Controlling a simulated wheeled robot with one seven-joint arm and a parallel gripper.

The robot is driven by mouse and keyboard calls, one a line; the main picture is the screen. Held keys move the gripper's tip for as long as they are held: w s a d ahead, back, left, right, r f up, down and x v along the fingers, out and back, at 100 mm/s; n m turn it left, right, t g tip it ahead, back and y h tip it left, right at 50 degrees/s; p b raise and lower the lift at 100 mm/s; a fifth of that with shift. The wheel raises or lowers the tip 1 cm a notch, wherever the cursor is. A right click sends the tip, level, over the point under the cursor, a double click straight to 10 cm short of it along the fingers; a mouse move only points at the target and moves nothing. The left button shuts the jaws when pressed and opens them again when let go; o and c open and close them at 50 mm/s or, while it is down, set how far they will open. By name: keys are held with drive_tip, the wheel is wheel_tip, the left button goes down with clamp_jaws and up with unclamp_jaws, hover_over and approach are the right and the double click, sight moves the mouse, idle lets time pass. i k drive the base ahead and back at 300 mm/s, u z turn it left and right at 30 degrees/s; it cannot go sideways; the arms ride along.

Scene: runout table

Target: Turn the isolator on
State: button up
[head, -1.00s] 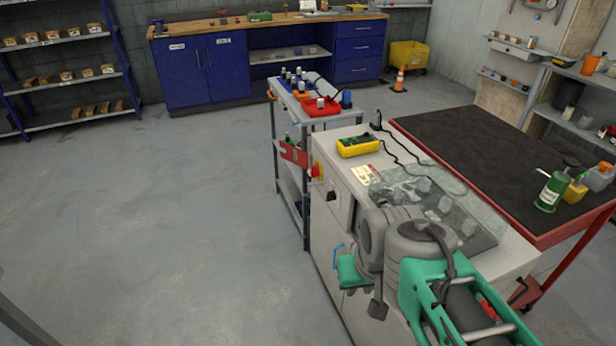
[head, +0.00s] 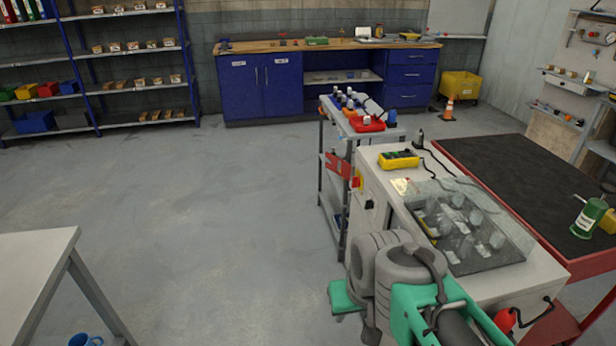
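A red and yellow rotary switch (head: 357,182), which looks like the isolator, sits on the left side face of a pale grey cabinet (head: 376,222), near its top far corner. It is too small to read its position. A small black knob (head: 369,204) is just below and right of it. My folded arm, grey and green, fills the lower middle and right of the head view, in front of the cabinet's near part. A green piece hangs at its left side. I cannot make out my gripper's fingers, and the arm appears well short of the switch.
On the cabinet top are a yellow meter (head: 398,160) with dark leads and a clear cover (head: 465,225) over parts. A grey trolley (head: 333,160) stands just beyond the cabinet. A black-topped red bench (head: 510,180) is on the right, a white table (head: 35,265) on the left. The floor between is clear.

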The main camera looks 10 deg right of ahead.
sight(356, 182)
drive_tip(key=u, duration=0.85)
drive_tip(key=i, duration=1.6)
drive_tip(key=u, duration=0.35)
drive_tip(key=i, duration=1.35)
drive_tip(key=z, duration=1.3)
drive_tip(key=i, duration=0.95)
drive_tip(key=z, duration=0.75)
